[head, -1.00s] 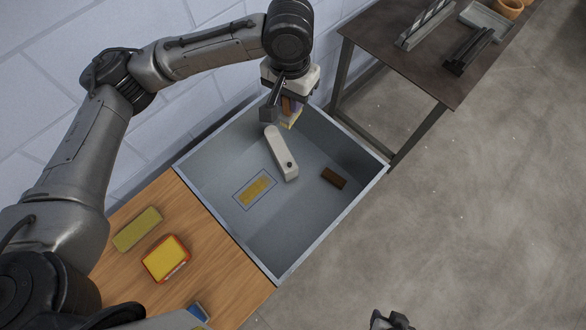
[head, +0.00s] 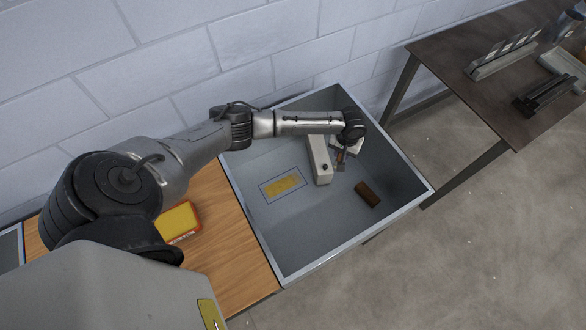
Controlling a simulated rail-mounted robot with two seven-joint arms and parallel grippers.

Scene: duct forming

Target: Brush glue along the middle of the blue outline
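The blue outline (head: 267,194) is a thin rectangle on the grey floor of the open duct tray (head: 285,240), left of its middle. A yellow patch (head: 283,184) lies inside it. My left gripper (head: 342,157) is low inside the tray at the back right, to the right of the outline and apart from it. It appears shut on a small brownish tool, likely the brush (head: 341,155). The tool's tip is too small to make out, and my wrist partly covers it. My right gripper is not in view.
A pale grey bar (head: 319,160) and a dark brown block (head: 368,195) are in the tray near my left gripper. An orange-rimmed yellow container (head: 178,222) stands on the wooden table (head: 235,265). A dark workbench (head: 490,85) is at the right. Tray walls surround the outline.

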